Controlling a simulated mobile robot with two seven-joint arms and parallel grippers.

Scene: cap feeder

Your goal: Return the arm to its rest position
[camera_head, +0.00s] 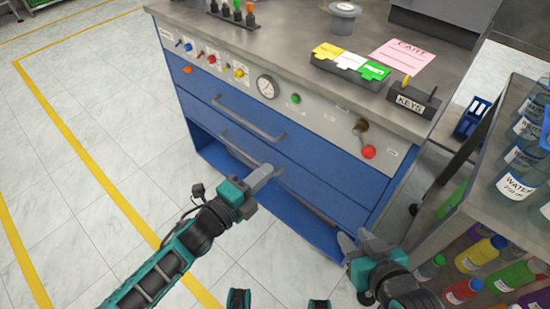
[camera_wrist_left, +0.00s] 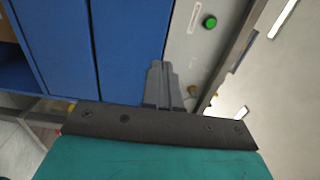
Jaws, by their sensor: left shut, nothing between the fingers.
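My left gripper (camera_head: 268,174) is shut and empty in the head view. It is in front of the blue drawer front of the cabinet (camera_head: 232,117), below the upper drawer handle. In the left wrist view its two grey fingers (camera_wrist_left: 158,68) lie together with nothing between them, against a background of blue panels (camera_wrist_left: 125,40) and the grey control strip. My right gripper (camera_head: 354,238) is low in front of the cabinet's right end. Its two fingers show apart, with nothing seen between them.
The cabinet top holds a keys holder (camera_head: 412,99), coloured cards (camera_head: 350,62) and a pink sheet (camera_head: 404,54). A cart (camera_head: 462,160) with water bottles and coloured bottles stands close on the right. The tiled floor (camera_head: 90,150) at left is clear.

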